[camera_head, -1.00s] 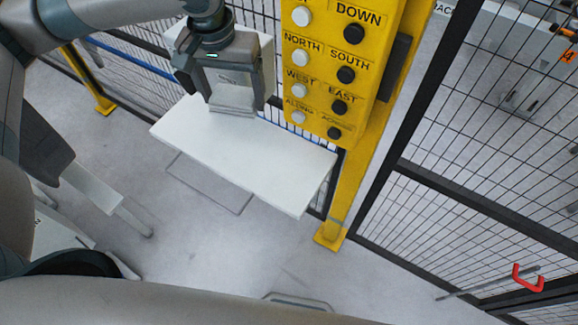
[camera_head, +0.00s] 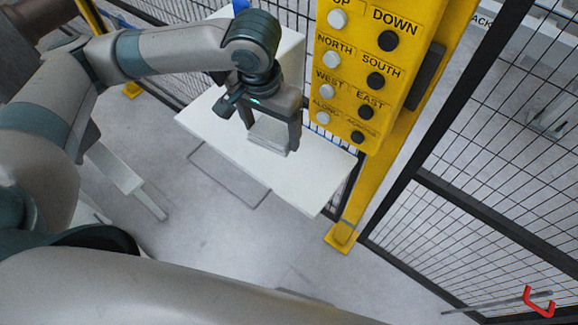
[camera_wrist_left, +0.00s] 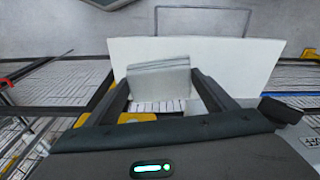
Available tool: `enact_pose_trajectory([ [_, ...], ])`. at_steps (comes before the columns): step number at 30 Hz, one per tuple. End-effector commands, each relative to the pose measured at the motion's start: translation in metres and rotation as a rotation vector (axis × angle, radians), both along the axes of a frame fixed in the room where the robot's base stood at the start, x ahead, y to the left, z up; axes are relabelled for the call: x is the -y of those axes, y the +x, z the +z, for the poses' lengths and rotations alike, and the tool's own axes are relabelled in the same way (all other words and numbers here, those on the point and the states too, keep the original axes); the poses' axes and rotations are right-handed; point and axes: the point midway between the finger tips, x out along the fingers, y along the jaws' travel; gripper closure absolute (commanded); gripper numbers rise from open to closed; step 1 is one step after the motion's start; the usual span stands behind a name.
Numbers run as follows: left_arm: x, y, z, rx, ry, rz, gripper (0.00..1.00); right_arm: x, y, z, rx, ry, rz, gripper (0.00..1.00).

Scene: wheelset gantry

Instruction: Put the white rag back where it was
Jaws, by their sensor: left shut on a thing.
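The white rag (camera_head: 268,137) is a folded, layered pad, and in the left wrist view (camera_wrist_left: 158,82) it sits between the two fingers. My left gripper (camera_head: 271,139) is shut on it, over the white shelf (camera_head: 215,132). The rag hangs below the fingers, over the middle of the shelf. I cannot tell whether its lower edge touches the shelf. The shelf also shows in the left wrist view (camera_wrist_left: 235,62), beyond the rag. My right gripper is in neither view.
A yellow push-button panel (camera_head: 365,75) stands close to the right of the gripper, on a yellow post (camera_head: 345,225). Black mesh fencing (camera_head: 480,165) runs behind and to the right. A white box (camera_head: 283,50) stands behind the shelf. The shelf's left and right ends are bare.

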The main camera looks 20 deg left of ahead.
Motion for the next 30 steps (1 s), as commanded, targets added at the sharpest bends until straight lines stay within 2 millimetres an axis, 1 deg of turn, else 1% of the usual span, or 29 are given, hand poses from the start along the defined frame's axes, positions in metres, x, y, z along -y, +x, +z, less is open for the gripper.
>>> enact_pose_trajectory([
  [1,0.007,-0.011,-0.009,-0.008,-0.003,-0.028,0.43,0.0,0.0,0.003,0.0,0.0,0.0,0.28],
  [6,0.026,-0.037,-0.035,-0.006,-0.004,-0.097,0.43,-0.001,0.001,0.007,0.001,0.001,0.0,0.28],
  [12,0.041,-0.065,-0.054,-0.003,-0.002,-0.14,0.43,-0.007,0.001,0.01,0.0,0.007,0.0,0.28],
  [18,0.047,-0.076,-0.061,0.0,0.001,-0.15,0.43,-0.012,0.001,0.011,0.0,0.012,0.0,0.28],
  [30,0.047,-0.077,-0.062,0.002,0.003,-0.151,0.43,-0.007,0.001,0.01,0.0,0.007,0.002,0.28],
])
